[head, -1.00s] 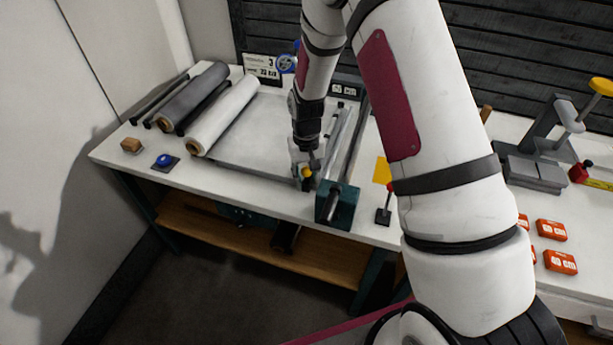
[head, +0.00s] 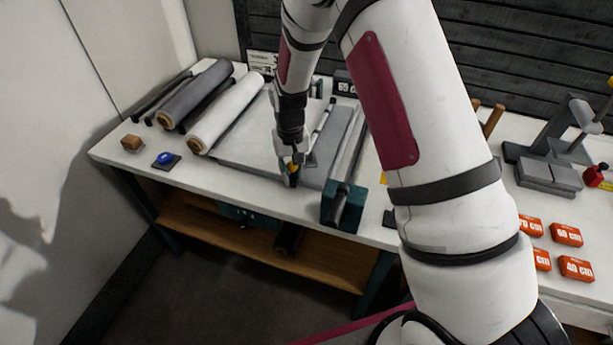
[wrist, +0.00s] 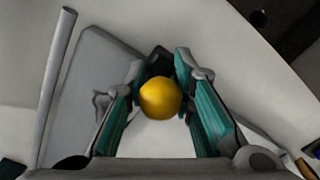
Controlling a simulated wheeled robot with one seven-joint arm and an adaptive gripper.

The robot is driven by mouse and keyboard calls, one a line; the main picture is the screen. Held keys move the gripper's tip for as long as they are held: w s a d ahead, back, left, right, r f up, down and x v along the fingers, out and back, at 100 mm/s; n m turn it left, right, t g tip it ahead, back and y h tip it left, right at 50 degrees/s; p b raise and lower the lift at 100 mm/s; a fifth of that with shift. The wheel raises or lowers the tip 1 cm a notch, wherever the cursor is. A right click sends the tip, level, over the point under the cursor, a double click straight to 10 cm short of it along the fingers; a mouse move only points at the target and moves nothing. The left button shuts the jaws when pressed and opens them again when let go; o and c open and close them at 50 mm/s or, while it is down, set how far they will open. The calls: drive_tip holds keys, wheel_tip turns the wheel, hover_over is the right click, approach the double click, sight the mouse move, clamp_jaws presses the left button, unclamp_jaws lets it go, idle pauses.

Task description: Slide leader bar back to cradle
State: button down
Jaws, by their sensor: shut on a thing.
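The yellow knob (head: 293,167) sits at the near end of the leader bar (head: 322,122), a thin bar lying front to back across the grey bed (head: 235,150). My gripper (head: 290,168) is over the knob from above. In the wrist view, the round yellow knob (wrist: 160,97) is between the teal finger pads of my gripper (wrist: 163,105), which is shut on it. The white roll (head: 226,114) lies at the left end of the bed. I cannot tell the cradle apart; my arm hides part of the bar.
A grey roll (head: 195,92) lies left of the white roll. A wooden block (head: 131,143) and a blue button (head: 165,159) stand at the front left. A teal block (head: 343,205) with a dark roller stands right of the bed. Orange length blocks (head: 566,234) lie at right.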

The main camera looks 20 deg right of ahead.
drive_tip(key=w+a+b, duration=0.3)
drive_tip(key=a, duration=0.2)
drive_tip(key=w+a+b, duration=0.3)
drive_tip(key=w+a, duration=0.1)
drive_tip(key=a, duration=0.1)
drive_tip(key=w+a+b, duration=0.3)
drive_tip(key=w+a, duration=0.1)
drive_tip(key=a, duration=0.2)
drive_tip(key=shift+w, duration=0.2)
drive_tip(key=c, duration=1.7)
unclamp_jaws()
drive_tip(key=shift+o, duration=0.2)
drive_tip(key=shift+d, duration=0.1)
wheel_tip(320, 180, up, 12)
